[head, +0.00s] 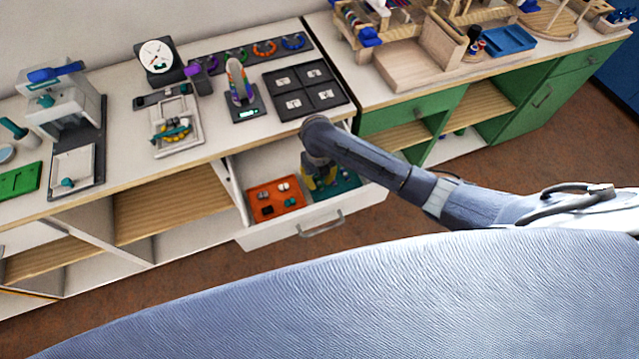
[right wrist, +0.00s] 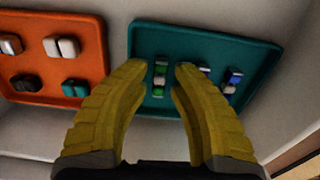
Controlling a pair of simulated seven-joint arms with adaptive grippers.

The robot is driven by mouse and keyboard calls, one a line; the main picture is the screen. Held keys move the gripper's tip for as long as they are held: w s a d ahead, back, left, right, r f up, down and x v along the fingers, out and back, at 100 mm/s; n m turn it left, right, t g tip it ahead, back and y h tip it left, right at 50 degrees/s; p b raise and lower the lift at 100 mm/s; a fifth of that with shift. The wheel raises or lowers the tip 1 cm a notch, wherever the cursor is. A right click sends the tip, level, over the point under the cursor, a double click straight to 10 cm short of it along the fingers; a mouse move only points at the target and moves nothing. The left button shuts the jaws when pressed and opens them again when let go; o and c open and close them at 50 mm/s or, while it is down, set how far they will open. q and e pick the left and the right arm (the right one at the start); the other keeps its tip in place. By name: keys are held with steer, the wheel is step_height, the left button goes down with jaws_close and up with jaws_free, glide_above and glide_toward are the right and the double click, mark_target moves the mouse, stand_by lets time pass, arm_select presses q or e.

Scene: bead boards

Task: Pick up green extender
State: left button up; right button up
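A small green and white piece (right wrist: 160,73), which looks like the green extender, lies on the teal tray (right wrist: 258,55) in the right wrist view. My right gripper (right wrist: 161,82) has its yellow fingers apart, one on each side of this piece; I see no contact. In the head view my right gripper (head: 319,182) reaches down into the open drawer (head: 290,228) over the teal tray (head: 348,184) and hides the piece. My left gripper is not in view.
An orange tray (right wrist: 55,88) with several small pieces lies left of the teal tray. Drawer walls surround both trays. The counter (head: 222,130) above holds several devices.

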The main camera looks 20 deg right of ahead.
mark_target(319, 182)
steer(key=shift+s+f, duration=0.4)
steer(key=shift+f, duration=0.1)
steer(key=shift+c, duration=0.2)
steer(key=shift+w+r, duration=0.1)
steer(key=shift+w, duration=0.05)
jaws_close()
steer(key=shift+r, duration=0.15)
steer(key=shift+w+r, duration=0.1)
steer(key=shift+r, duration=0.35)
step_height(319, 182, up, 19)
